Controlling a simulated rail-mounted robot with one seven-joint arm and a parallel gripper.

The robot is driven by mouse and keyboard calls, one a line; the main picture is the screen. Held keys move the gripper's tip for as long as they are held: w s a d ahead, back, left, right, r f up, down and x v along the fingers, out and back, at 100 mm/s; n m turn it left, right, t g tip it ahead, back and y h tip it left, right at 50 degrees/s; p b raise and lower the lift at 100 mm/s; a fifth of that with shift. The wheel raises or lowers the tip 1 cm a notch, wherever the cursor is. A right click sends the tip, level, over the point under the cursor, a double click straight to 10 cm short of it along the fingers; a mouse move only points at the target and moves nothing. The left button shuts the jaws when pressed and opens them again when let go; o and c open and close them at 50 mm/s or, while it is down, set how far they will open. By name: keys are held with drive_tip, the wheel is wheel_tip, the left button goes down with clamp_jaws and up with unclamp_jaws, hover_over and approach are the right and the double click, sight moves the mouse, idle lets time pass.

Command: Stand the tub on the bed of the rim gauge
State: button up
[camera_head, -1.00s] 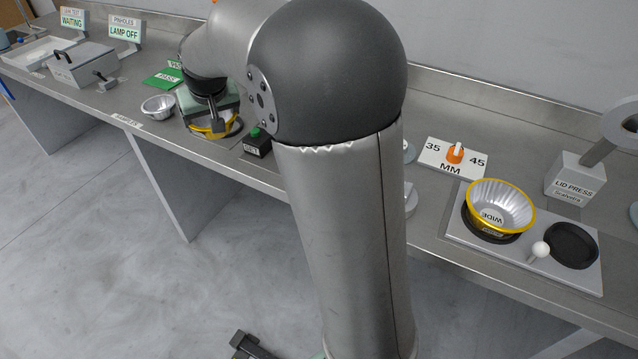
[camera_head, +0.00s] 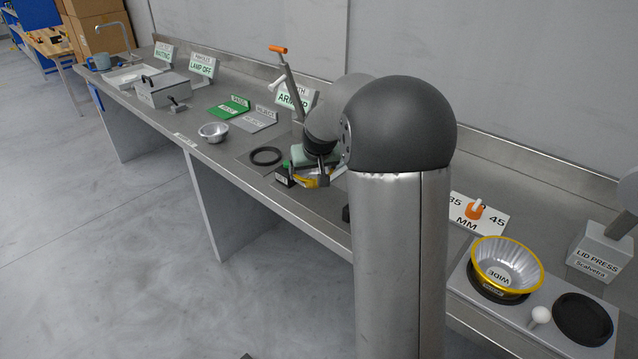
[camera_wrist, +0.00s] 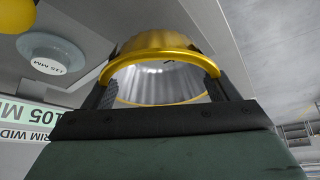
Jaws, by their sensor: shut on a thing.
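My gripper (camera_head: 322,172) is shut on a silver tub with a gold rim. In the wrist view the tub (camera_wrist: 165,88) sits between the two fingers, which reach up on either side of its rim. In the head view only a gold part of the tub (camera_head: 312,183) shows under my gripper, above the bench. A sign reading RIM WID and 105 M (camera_wrist: 30,128) is at the left of the wrist view. A lever with an orange handle (camera_head: 285,70) stands behind my gripper, beside a sign reading ARM UP (camera_head: 296,98). The gauge's bed is not clearly visible.
A black ring (camera_head: 266,156) lies empty, left of my gripper. Another gold-rimmed tub marked WIDE (camera_head: 506,266) is at the lid press (camera_head: 600,255).

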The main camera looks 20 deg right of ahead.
drive_tip(key=d+f, duration=0.1)
drive_tip(key=w+d+f, duration=0.1)
drive_tip(key=f, duration=0.1)
drive_tip(key=shift+d, duration=0.1)
drive_tip(key=shift+w+d+f, duration=0.1)
drive_tip(key=shift+d+f, duration=0.05)
drive_tip(key=shift+f, duration=0.75)
drive_tip(key=shift+w+d+f, duration=0.1)
drive_tip(key=shift+f, duration=0.8)
drive_tip(key=shift+f, duration=0.1)
drive_tip(key=shift+f, duration=0.2)
drive_tip(key=o, duration=0.9)
drive_tip(key=shift+r, duration=0.1)
drive_tip(key=shift+r, duration=0.1)
